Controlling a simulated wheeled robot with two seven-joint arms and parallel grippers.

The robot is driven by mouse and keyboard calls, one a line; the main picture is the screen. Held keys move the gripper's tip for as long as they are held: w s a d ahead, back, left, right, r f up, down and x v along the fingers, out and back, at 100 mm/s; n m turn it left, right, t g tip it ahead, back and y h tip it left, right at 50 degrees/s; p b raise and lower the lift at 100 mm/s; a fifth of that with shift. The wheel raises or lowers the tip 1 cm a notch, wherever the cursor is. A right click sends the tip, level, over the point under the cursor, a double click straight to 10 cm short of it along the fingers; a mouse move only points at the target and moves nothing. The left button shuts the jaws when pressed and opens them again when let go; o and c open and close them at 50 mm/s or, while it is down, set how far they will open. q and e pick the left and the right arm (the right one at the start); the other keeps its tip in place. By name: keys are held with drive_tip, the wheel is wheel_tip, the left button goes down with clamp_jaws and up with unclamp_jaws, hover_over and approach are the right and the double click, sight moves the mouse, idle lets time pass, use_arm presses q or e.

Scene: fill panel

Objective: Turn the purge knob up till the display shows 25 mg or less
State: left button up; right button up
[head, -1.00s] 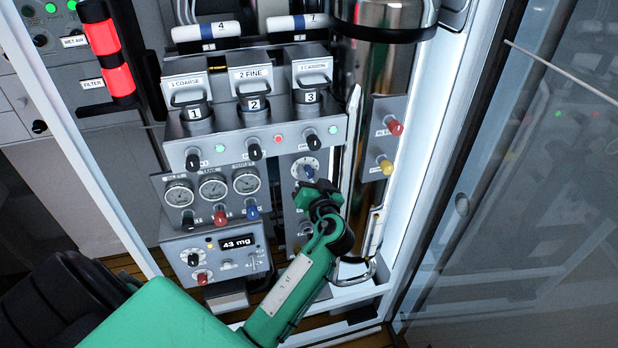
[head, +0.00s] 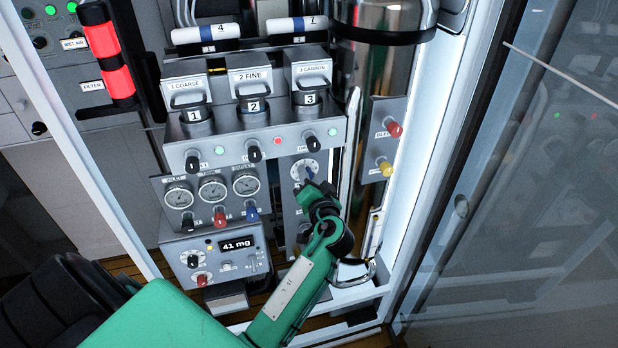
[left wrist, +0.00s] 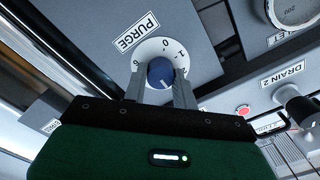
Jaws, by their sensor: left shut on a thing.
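The purge knob is blue with a white pointer line, on a white numbered dial (head: 305,169), below the filter row. In the left wrist view the blue knob (left wrist: 160,73) sits under the PURGE label (left wrist: 137,32), which appears upside down. My left gripper (head: 311,186) is at the dial from below; in the wrist view its two grey fingers (left wrist: 158,88) are on either side of the knob, shut on it. The display (head: 237,244) on the lower left box reads 41 mg. My right gripper is not in view.
Three gauges (head: 213,189) with coloured knobs are left of my gripper. Black levers (head: 254,152) line the panel above. A side plate with red and yellow knobs (head: 386,168) and a white cabinet frame (head: 432,160) stand close on the right.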

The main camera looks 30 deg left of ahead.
use_arm(q)
drive_tip(key=o, duration=1)
drive_tip(key=shift+s+d, duration=0.1)
drive_tip(key=b+v, duration=0.4)
drive_tip(key=v, duration=0.7)
drive_tip(key=shift+s+d+b, duration=0.3)
drive_tip(key=shift+b, duration=0.05)
